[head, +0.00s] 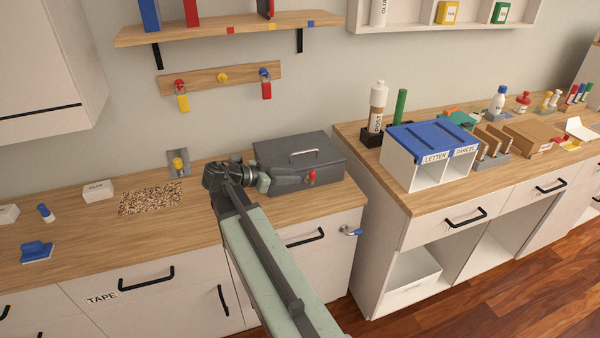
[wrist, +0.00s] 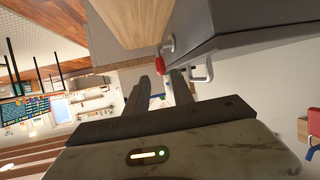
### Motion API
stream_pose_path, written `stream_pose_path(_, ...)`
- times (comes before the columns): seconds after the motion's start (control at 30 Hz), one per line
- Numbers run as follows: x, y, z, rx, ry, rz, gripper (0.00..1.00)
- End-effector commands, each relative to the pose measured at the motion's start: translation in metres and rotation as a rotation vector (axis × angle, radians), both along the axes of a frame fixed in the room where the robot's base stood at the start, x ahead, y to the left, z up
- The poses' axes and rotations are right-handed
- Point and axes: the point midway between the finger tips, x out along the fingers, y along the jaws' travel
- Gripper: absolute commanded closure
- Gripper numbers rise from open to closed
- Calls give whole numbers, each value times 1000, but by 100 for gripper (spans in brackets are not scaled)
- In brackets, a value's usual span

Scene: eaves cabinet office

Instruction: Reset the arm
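My arm reaches up from the bottom of the head view, bends at the counter and points right across the front of a dark grey metal box. My gripper (head: 302,177) is beside the red piece (head: 311,177) on the box's front. In the wrist view my gripper (wrist: 164,84) shows two dark fingers with a gap between them and nothing held. The red piece (wrist: 160,65) shows just beyond the fingertips; whether they touch it I cannot tell. The grey box (head: 290,150) is closed, with a handle on its lid.
A blue-topped letter and parcel sorter (head: 430,140) stands on the right counter. A speckled mat (head: 151,198), a glue box (head: 97,191) and a blue-handled block (head: 36,251) lie on the left counter. Padlocks hang from a wall rack (head: 222,78) below a shelf (head: 230,27).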

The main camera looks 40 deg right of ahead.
Motion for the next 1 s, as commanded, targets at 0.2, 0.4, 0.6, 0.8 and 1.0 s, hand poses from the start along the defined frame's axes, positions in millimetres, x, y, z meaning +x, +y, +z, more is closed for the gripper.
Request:
stream_pose_path(0.2,2,8,3,0,0,1,71)
stream_pose_path(0.4,2,8,3,0,0,1,71)
stream_pose_path(0.6,3,10,6,0,-1,5,71)
stream_pose_path(0.8,18,66,33,82,-11,90,71)
stream_pose_path(1.0,15,170,-13,505,219,358,71)
